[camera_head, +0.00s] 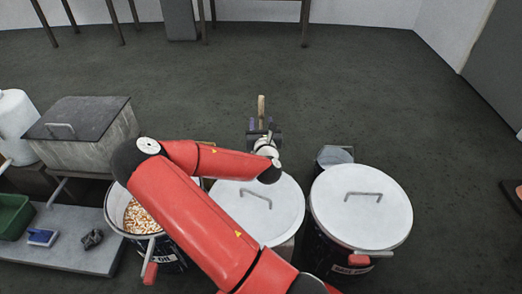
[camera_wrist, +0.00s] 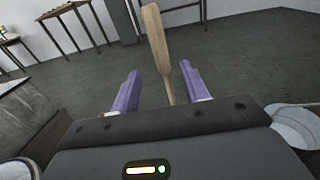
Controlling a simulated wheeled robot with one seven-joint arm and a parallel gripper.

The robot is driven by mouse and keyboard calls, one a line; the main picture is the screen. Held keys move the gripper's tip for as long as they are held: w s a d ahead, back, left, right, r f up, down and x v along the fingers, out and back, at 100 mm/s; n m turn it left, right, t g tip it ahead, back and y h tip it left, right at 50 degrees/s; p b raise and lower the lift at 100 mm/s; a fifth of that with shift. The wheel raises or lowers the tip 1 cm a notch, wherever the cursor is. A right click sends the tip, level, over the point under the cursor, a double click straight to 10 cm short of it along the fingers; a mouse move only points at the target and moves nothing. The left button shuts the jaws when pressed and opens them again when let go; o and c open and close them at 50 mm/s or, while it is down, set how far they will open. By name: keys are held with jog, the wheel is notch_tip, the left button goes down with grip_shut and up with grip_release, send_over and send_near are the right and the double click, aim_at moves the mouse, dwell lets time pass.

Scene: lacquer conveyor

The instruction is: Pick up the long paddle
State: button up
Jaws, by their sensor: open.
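The long paddle (camera_head: 261,105) is a pale wooden piece, seen beyond my gripper in the head view. In the wrist view the paddle (camera_wrist: 157,35) rises upward, with its wider part at the top and a narrower part going down between the two purple fingers. My gripper (camera_head: 261,124) is open, with its fingers on either side of the paddle; it also shows in the wrist view (camera_wrist: 160,70). Gaps show between the paddle and both fingers. The paddle's lower end is hidden behind the gripper body.
Below my arm stand two drums with white lids, a middle lid (camera_head: 285,208) and a right lid (camera_head: 385,212). An open drum (camera_head: 113,213) with orange and white pieces is at left. A grey lidded bin (camera_head: 85,155) stands further left.

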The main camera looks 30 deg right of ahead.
aim_at(261, 116)
jog(key=shift+w+d, duration=0.15)
jog(key=shift+w, duration=0.25)
jog(key=x, duration=0.7)
jog(key=shift+s+d+f, duration=0.1)
jog(key=shift+s+d, duration=0.1)
jog(key=shift+c, duration=0.5)
grip_shut()
